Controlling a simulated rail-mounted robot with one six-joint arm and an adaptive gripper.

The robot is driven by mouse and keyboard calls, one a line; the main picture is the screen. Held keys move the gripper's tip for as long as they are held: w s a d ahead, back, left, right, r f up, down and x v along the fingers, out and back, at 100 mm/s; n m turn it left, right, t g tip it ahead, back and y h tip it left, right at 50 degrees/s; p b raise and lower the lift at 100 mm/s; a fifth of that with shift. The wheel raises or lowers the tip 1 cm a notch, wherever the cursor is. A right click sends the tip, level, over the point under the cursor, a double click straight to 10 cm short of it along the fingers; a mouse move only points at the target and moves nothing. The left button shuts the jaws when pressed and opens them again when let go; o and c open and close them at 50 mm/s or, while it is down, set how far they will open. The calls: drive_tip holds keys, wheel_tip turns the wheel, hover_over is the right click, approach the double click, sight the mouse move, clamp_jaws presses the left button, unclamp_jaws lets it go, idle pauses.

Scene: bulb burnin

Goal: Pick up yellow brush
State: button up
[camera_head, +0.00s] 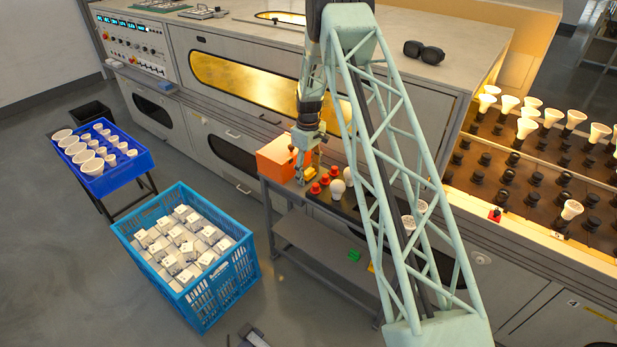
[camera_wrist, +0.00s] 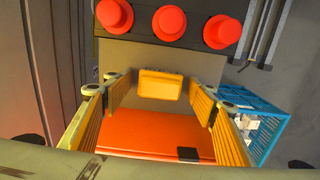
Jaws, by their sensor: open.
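The yellow brush (camera_wrist: 160,85) is a small yellow block. My gripper (camera_wrist: 160,97) is open, with yellow finger pads, and nothing is held. In the head view my gripper (camera_head: 308,180) reaches down over the table's left end, and the brush (camera_head: 311,173) shows as a small yellow patch at its fingertips. The gap in height between fingers and brush is hard to tell.
An orange box (camera_head: 276,158) stands close beside my gripper; it fills the lower wrist view (camera_wrist: 155,137). Several red knobs (camera_wrist: 168,23) stand near the brush. Bulbs (camera_head: 338,190) stand further right. A blue crate (camera_head: 205,290) of white boxes is on the floor at left.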

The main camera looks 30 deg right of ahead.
sight(308, 171)
drive_tip(key=shift+c, duration=0.2)
idle(0.3)
drive_tip(key=c, duration=0.9)
drive_tip(key=shift+r, duration=0.15)
drive_tip(key=shift+r+p, duration=0.85)
drive_tip(key=shift+r, duration=4)
drive_tip(key=shift+o, duration=1.1)
drive_tip(key=shift+c, duration=0.7)
drive_tip(key=shift+a, duration=0.1)
